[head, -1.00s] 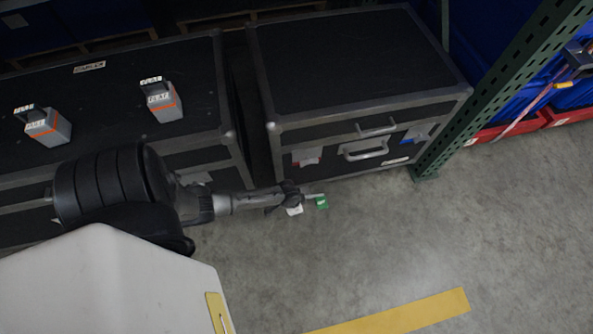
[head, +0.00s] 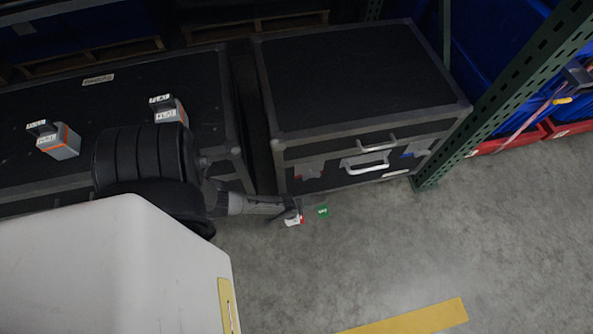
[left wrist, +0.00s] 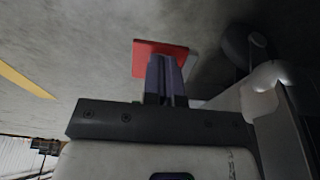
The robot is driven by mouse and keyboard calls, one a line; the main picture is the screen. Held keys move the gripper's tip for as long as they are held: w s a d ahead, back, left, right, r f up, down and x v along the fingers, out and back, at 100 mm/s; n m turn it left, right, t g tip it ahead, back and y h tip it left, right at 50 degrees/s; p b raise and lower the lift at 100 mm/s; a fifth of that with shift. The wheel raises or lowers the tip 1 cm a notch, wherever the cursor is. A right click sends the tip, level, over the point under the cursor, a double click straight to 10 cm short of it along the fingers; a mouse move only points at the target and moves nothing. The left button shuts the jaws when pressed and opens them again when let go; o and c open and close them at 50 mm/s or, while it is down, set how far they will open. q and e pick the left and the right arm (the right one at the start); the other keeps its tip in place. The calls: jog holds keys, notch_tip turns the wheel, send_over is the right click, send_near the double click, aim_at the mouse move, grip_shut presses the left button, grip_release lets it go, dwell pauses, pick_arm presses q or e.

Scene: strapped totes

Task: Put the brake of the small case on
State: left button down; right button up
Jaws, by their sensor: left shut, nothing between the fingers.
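The small case (head: 355,80) is the dark, metal-edged case on the right in the head view. At the foot of its front left corner are a green tab (head: 322,211) and a red-and-white tab (head: 292,220), low over the floor. My left gripper (head: 297,209) is shut and empty, at the red-and-white tab and left of the green one. In the left wrist view, the shut fingers (left wrist: 165,78) overlap a red plate (left wrist: 150,48); I cannot tell whether they touch it. A caster-like dark round part (left wrist: 238,42) is beside it. My right gripper is not in view.
A longer dark case (head: 105,95) stands left across a narrow gap, with two grey-orange blocks (head: 60,142) on top. A green rack post (head: 480,115) stands close to the small case's right side. The floor (head: 420,230) in front is clear, with a yellow stripe (head: 405,318).

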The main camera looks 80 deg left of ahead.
pick_arm(q)
jog(key=shift+s+d, duration=0.1)
jog(key=shift+d, duration=0.2)
jog(key=shift+d+r+p, duration=0.2)
jog(key=shift+r+p, duration=0.05)
jog(key=shift+p, duration=0.1)
jog(key=r+p, duration=0.1)
jog(key=a+r+p, duration=0.1)
jog(key=r+p, duration=0.2)
jog(key=shift+s+a+r+p, duration=0.15)
jog(key=shift+s+r+p, duration=0.15)
jog(key=shift+s+p, duration=0.05)
jog(key=s+r+p, duration=0.5)
jog(key=r+p, duration=0.1)
jog(key=r, duration=0.1)
jog(key=shift+s, duration=0.4)
